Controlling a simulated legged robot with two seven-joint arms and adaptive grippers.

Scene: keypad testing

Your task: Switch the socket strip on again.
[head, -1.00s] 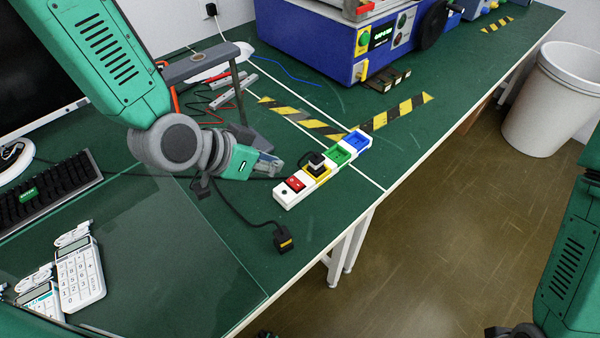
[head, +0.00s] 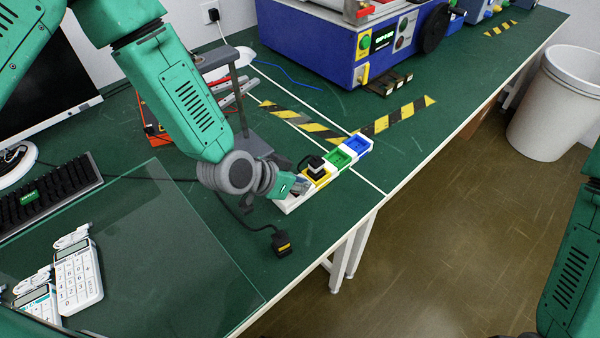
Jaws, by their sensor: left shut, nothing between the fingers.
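The socket strip (head: 334,178) lies on the green table near its front edge. It has a blue socket (head: 357,146), a green socket and a yellow socket, with a black plug (head: 314,167) in the yellow one. Its white near-left end shows, but the red switch there is mostly hidden by my left gripper. My left gripper (head: 303,186) is shut and empty, over the red switch end of the strip. I cannot tell whether it touches the switch. Only part of my right arm shows at the right edge, and its gripper is out of view.
A grey metal stand (head: 237,90) rises behind my left arm. A blue machine (head: 330,45) stands at the back. Calculators (head: 76,274) and a keyboard (head: 40,196) lie at left. Striped tape (head: 395,117) marks the table.

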